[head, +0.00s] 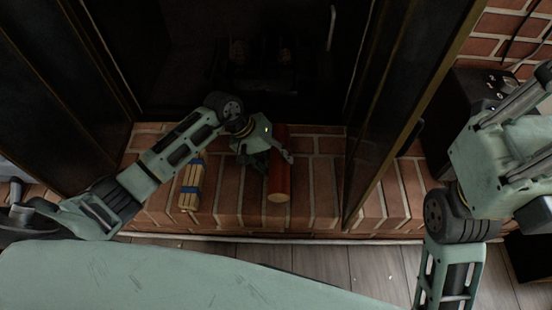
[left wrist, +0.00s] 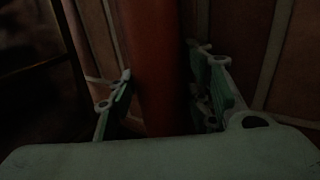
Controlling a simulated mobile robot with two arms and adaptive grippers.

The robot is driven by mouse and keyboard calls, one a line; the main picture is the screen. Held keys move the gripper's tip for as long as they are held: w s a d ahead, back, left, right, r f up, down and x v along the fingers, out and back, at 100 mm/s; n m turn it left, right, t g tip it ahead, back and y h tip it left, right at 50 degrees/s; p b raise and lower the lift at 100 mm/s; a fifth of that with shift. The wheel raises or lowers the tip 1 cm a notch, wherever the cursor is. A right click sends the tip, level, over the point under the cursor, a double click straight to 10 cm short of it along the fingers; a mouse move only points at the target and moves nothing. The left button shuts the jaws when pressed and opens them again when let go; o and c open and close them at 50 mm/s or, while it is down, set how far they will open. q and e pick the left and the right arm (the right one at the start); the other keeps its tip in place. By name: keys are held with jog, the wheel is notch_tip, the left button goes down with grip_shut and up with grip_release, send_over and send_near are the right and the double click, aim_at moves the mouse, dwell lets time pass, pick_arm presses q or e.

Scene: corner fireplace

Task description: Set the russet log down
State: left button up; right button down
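The russet log (head: 279,180) is a reddish-brown cylinder with a pale cut end facing me. It is over the brick hearth in the head view, in front of the dark firebox; I cannot tell whether it rests on the bricks. My left gripper (head: 273,161) is around its middle from above.
A pale bundle with blue bands (head: 190,184) lies on the hearth (head: 228,190) just left of the log. Open dark doors (head: 400,90) flank the firebox on both sides. Bare bricks lie right of the log. A dark box (head: 462,100) stands at the right wall.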

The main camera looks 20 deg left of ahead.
pick_arm(q)
jog(key=o, duration=0.4)
jog(key=shift+c, duration=0.2)
jog(key=shift+r, duration=0.1)
